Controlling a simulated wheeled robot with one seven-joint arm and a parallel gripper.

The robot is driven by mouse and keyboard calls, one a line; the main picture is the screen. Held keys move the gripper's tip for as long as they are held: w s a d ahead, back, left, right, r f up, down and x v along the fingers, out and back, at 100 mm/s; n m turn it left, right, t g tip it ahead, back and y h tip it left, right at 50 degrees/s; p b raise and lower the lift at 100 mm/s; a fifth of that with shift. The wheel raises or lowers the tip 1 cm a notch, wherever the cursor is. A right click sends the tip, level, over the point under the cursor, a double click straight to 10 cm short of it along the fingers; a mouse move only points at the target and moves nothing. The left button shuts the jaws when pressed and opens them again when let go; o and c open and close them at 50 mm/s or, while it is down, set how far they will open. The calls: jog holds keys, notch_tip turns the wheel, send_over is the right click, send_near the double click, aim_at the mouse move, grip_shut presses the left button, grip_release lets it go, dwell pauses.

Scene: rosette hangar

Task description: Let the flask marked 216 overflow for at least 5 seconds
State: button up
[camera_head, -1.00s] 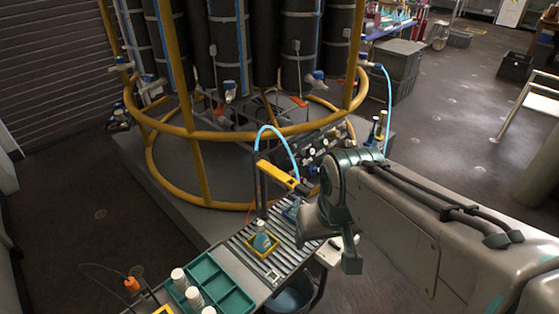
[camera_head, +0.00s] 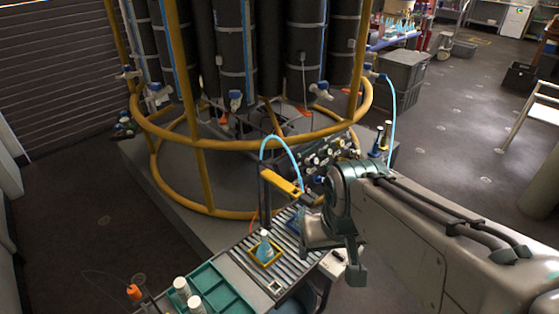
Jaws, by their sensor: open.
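A small pale-blue flask (camera_head: 265,246) stands upright in a yellow square holder (camera_head: 254,256) on the slatted rack (camera_head: 237,260). Its marking is too small to read, so I cannot tell if it is 216. A yellow-topped stand (camera_head: 281,182) rises behind it, with a light-blue hose (camera_head: 283,139) arching over. I cannot tell if liquid flows. A blue item (camera_head: 292,222) on the rack is partly hidden by my gripper.
A green tray (camera_head: 216,293) with white-capped containers (camera_head: 182,287) lies at the front left of the rack. A yellow tubular frame (camera_head: 205,170) with dark columns stands behind. Grey crates (camera_head: 403,74) stand at the back.

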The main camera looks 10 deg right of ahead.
dwell(0.4)
grip_shut()
dwell(1.5)
